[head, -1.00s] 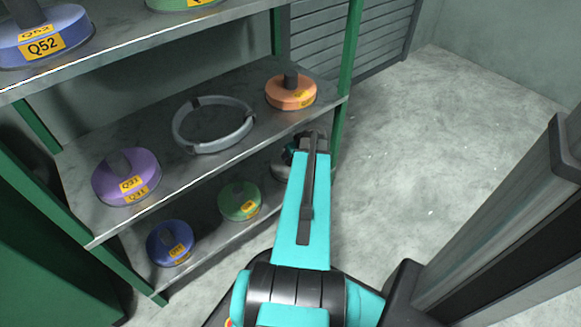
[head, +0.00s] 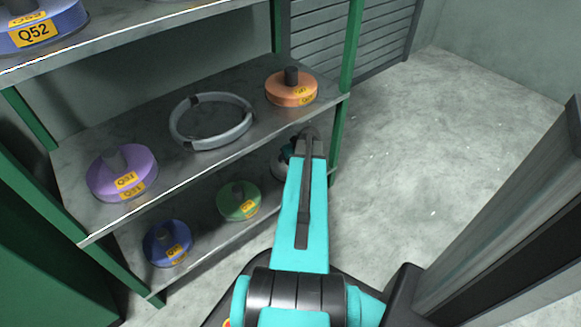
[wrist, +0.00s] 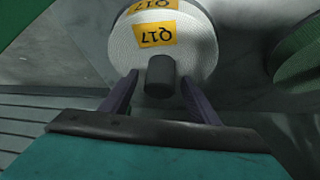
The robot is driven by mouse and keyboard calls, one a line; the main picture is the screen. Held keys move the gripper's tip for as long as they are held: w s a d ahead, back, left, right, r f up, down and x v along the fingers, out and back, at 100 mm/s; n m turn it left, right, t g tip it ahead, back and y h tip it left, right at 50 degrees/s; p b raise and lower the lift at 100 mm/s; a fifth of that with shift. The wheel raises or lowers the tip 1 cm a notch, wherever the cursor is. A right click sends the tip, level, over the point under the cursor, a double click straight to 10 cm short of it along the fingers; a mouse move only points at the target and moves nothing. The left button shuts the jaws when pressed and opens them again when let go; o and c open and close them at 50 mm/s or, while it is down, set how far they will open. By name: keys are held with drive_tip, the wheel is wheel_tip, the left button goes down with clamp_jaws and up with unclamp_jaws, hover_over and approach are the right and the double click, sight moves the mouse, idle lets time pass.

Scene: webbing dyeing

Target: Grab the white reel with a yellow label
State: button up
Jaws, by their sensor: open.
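The white reel (wrist: 197,45) with yellow Q17 labels lies ahead of my gripper (wrist: 155,85) in the wrist view. Its dark hub post (wrist: 160,76) stands between the two open fingers, with a gap on each side. In the head view a small part of the white reel (head: 280,168) shows on the lower shelf. My arm hides the rest of it, and also hides my gripper's fingers there.
A green reel (head: 238,201) and a blue reel (head: 167,243) share the lower shelf. Above are a purple reel (head: 121,173), a grey ring (head: 210,121) and an orange reel (head: 291,88). A green shelf post (head: 335,140) stands close beside my arm. The floor (head: 450,160) at right is clear.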

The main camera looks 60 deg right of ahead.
drive_tip(key=shift+c, duration=0.3)
clamp_jaws()
idle(0.4)
